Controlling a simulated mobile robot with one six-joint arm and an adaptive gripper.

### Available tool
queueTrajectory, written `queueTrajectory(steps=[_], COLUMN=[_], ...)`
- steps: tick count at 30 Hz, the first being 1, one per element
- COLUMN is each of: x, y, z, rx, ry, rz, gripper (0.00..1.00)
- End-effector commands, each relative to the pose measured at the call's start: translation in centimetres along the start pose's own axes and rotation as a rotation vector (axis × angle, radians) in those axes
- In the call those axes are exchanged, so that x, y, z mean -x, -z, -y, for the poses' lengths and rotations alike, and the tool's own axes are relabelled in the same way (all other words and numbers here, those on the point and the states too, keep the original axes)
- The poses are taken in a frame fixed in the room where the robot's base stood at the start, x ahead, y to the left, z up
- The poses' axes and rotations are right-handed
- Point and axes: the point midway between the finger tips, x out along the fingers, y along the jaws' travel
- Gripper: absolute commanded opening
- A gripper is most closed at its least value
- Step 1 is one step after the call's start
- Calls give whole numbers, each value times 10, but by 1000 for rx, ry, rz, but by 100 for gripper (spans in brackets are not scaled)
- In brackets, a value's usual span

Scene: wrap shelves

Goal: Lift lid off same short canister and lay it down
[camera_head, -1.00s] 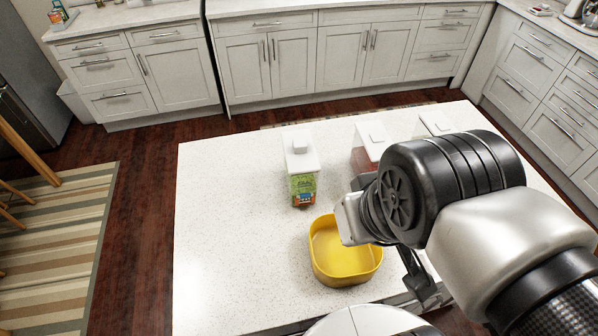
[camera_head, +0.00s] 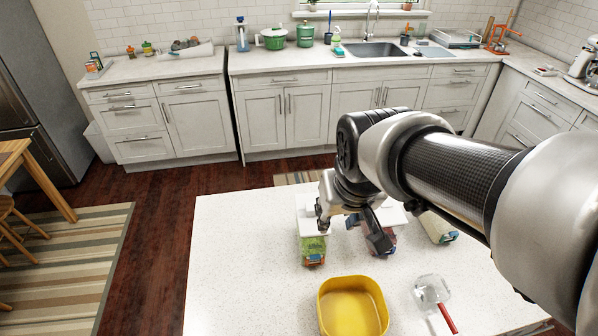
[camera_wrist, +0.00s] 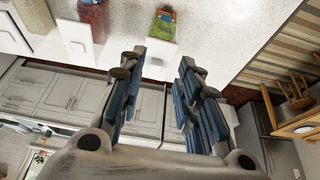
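A canister with a green label (camera_head: 313,248) stands upright on the white counter, with its white lid (camera_head: 308,205) on. In the wrist view its label (camera_wrist: 165,24) and lid (camera_wrist: 160,50) lie beyond the fingertips. My gripper (camera_head: 352,232) is open and empty near this lid; in the wrist view its fingers (camera_wrist: 162,66) are spread with a gap between them. A canister with reddish contents (camera_head: 379,240) stands to the right, partly hidden by my gripper, and a third canister (camera_head: 438,228) stands further right. I cannot tell which is the short one meant.
A yellow bowl (camera_head: 352,310) stands in front of the canisters. A clear glass container with a red handle (camera_head: 434,298) lies right of it. The left part of the white counter (camera_head: 240,265) is clear. Kitchen cabinets (camera_head: 270,115) stand beyond the floor gap.

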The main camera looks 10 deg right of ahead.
Motion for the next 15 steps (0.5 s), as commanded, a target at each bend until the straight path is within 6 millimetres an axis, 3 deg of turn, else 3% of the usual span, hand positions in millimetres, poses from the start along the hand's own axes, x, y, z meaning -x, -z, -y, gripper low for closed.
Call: queueTrajectory(steps=[1,3,6,10,15], x=[-3,-16,-35,-54,-72], y=[23,48,74,94,100], z=[2,4,6,8,9], rx=[-2,-8,-14,-19,-21], ry=[-2,-3,-4,-5,-5], rz=[13,14,13,11,10], gripper=[37,42,49,57,69])
